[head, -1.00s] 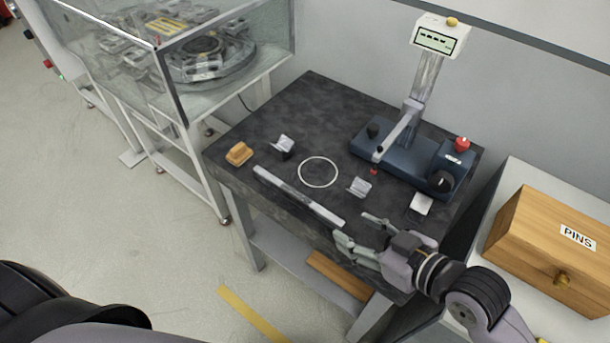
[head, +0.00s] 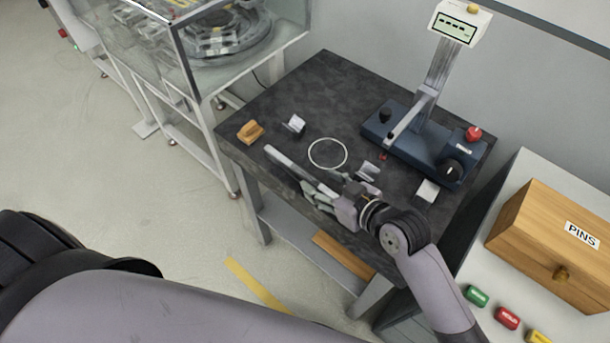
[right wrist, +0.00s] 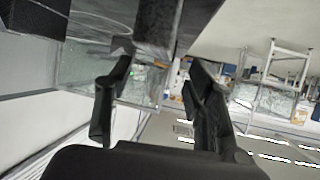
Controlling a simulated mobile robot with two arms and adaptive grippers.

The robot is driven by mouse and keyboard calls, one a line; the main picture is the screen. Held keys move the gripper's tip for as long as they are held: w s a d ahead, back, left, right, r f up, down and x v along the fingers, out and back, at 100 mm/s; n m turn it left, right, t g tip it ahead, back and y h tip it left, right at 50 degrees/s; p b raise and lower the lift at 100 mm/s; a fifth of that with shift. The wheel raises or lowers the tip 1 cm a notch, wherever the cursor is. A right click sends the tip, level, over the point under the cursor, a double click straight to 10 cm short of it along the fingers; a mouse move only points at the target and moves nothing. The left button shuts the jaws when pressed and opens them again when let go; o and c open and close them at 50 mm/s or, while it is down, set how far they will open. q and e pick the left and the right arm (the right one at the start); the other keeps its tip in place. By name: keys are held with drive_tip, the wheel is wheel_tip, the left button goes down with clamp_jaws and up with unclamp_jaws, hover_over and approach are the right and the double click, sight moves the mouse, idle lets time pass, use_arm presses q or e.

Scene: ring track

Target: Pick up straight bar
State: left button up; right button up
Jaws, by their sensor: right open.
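The straight bar (head: 283,160) is a thin pale grey strip lying along the front edge of the dark table in the head view. Its far-left part shows; its right part is hidden behind my right gripper (head: 314,188). The right gripper is over the front edge, at the bar's right part, with its fingers pointing left along it. In the right wrist view, the fingers (right wrist: 162,62) are spread apart. I cannot tell whether they touch the bar or whether it is between them. My left gripper is out of view.
On the dark table (head: 320,85) are a white ring (head: 328,140), a wooden block (head: 250,132), small metal blocks (head: 294,124) and a blue gauge stand (head: 405,145). A wooden PINS box (head: 535,250) stands right. A glass-walled cabinet (head: 180,60) stands left.

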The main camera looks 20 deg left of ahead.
sight(307, 176)
drive_tip(key=x, duration=0.2)
drive_tip(key=p+x, duration=0.1)
drive_tip(key=shift+a, duration=0.5)
drive_tip(key=shift+w+a+f, duration=0.2)
drive_tip(key=shift+a+f, duration=0.05)
drive_tip(key=shift+a, duration=0.15)
drive_tip(key=shift+c, duration=0.3)
clamp_jaws()
drive_tip(key=shift+r, duration=0.1)
